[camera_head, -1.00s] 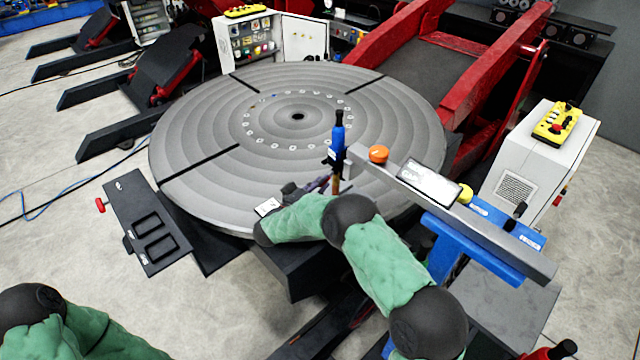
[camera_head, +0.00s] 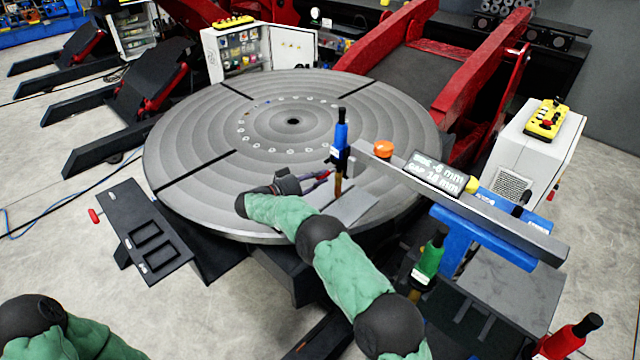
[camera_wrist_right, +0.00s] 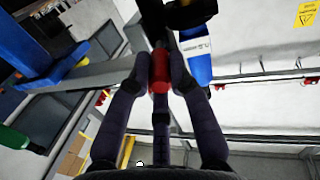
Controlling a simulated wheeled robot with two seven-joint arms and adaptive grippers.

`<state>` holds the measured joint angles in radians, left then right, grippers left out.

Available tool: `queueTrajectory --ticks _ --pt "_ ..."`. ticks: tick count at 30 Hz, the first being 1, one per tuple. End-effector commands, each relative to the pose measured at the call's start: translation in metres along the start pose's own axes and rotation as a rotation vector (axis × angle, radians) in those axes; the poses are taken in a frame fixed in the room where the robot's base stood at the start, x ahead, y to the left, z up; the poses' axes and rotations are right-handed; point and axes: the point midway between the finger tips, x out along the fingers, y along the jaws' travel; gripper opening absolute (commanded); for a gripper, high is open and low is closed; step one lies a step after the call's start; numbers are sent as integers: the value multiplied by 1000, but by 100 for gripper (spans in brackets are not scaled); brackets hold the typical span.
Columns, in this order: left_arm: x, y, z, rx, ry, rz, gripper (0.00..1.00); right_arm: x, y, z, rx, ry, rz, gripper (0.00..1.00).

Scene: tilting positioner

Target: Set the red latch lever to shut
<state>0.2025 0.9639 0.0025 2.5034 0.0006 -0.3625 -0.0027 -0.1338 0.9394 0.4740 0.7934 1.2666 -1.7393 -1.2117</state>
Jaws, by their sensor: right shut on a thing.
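My right gripper (camera_head: 326,176) is at the blue torch (camera_head: 340,135), over the front of the round grey turntable. The wrist view shows the gripper fingers (camera_wrist_right: 158,80) shut on a short red cylindrical piece (camera_wrist_right: 158,72), which appears to be the latch lever. The blue torch body (camera_wrist_right: 198,68) stands just right of the fingers in that view. The red piece is hard to make out in the head view, and its set position cannot be told. My left arm shows only at the lower left corner; its gripper is out of frame.
A grey beam (camera_head: 465,205) with an orange knob (camera_head: 383,149) and a lit display (camera_head: 437,176) runs right from the torch. A green torch (camera_head: 430,255) and a red torch (camera_head: 572,338) stand at lower right. A black plate (camera_head: 145,225) with a red handle lies left.

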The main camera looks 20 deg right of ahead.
Motion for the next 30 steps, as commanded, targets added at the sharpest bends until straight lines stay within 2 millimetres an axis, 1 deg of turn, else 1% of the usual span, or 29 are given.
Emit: queueTrajectory --ticks 1,12,30 --pt "4 -1 0 0 0 0 40 0 -3 -2 10 -1 20 0" --pt "15 -6 -1 0 0 0 40 0 -8 -5 11 -25 143 0" --pt "25 -9 -1 0 0 0 40 2 -10 -8 12 -45 252 0"
